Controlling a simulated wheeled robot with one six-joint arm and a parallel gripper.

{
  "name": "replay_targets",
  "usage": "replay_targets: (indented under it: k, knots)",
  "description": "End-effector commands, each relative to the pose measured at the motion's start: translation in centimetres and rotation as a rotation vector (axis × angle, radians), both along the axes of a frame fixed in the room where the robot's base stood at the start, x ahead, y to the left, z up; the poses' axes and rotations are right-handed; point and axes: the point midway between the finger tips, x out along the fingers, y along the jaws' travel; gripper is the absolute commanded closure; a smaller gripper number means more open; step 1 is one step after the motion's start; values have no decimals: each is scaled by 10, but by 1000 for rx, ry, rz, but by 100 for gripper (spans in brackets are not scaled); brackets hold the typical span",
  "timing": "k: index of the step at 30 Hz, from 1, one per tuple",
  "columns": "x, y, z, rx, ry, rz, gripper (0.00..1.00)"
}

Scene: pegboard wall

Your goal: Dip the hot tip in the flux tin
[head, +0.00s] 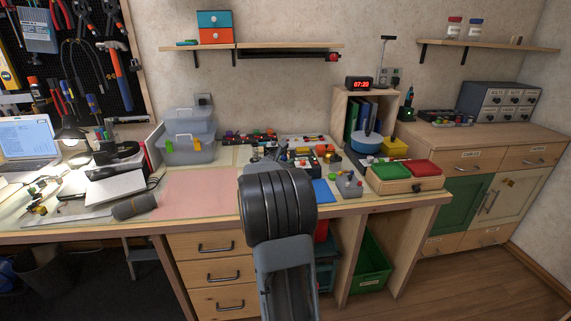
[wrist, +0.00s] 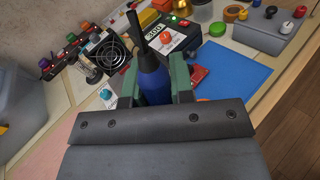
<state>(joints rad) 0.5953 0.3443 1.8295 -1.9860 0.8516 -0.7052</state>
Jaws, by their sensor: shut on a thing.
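In the wrist view, my gripper (wrist: 154,84) is shut on the blue handle of a soldering iron (wrist: 153,78). Green finger pads sit on both sides of the handle. The iron's dark shaft and thin tip (wrist: 133,17) point up and away from me, toward the back of the bench. In the head view, my arm hides much of this area.
A black fan (wrist: 112,52) stands left of the iron. A blue mat (wrist: 238,69) lies to the right, mostly clear. A grey box with coloured knobs (wrist: 268,30) stands beyond it. The pink mat (head: 195,192) on the bench is largely free.

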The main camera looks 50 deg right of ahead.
Motion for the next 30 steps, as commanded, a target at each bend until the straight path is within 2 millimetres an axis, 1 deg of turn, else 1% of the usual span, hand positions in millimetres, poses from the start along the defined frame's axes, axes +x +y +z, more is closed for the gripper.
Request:
replay_targets:
  k: [30]
  knots:
    - [0, 0, -11, 0, 0, 0, 99]
